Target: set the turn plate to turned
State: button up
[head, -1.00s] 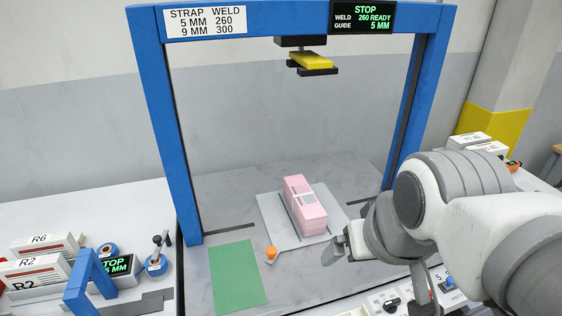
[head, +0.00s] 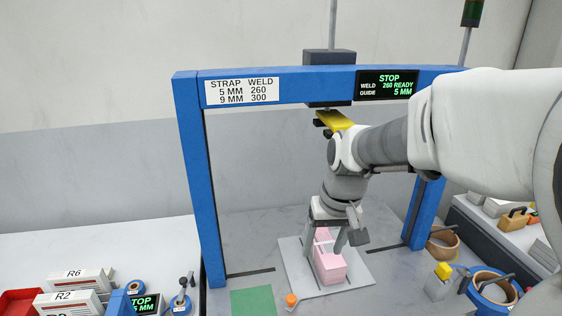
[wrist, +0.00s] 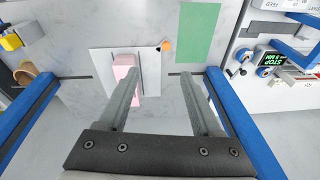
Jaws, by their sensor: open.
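The turn plate (head: 356,274) is a pale square plate on the grey table inside the blue frame. An orange knob (head: 291,299) sticks out at its front left corner. A pink strapped bundle (head: 329,270) lies on the plate. My gripper (head: 326,244) is open and points down above the plate, partly covering the bundle in the head view. In the wrist view the fingers (wrist: 160,80) are wide apart and empty. The left finger overlaps the bundle (wrist: 124,70); the knob (wrist: 166,46) shows beyond the fingertips, apart from them.
A blue frame (head: 200,190) stands around the work area, with a yellow-fronted head (head: 335,120) hanging from its beam. A green mat (head: 252,302) lies left of the knob. Labelled stacks (head: 70,301) stand at left, strap rolls (head: 443,240) at right.

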jog(key=w+a+f+g+p, duration=0.1)
jog(key=w+a+f+p, duration=0.25)
jog(key=w, duration=0.25)
jog(key=n+g+h+p, duration=0.1)
send_near(291, 298)
notch_tip(291, 298, down, 9)
jog(key=shift+w+r+p, duration=0.15)
jog(key=shift+r+p, duration=0.05)
jog(key=shift+p, duration=0.7)
grip_shut()
dwell(0.9)
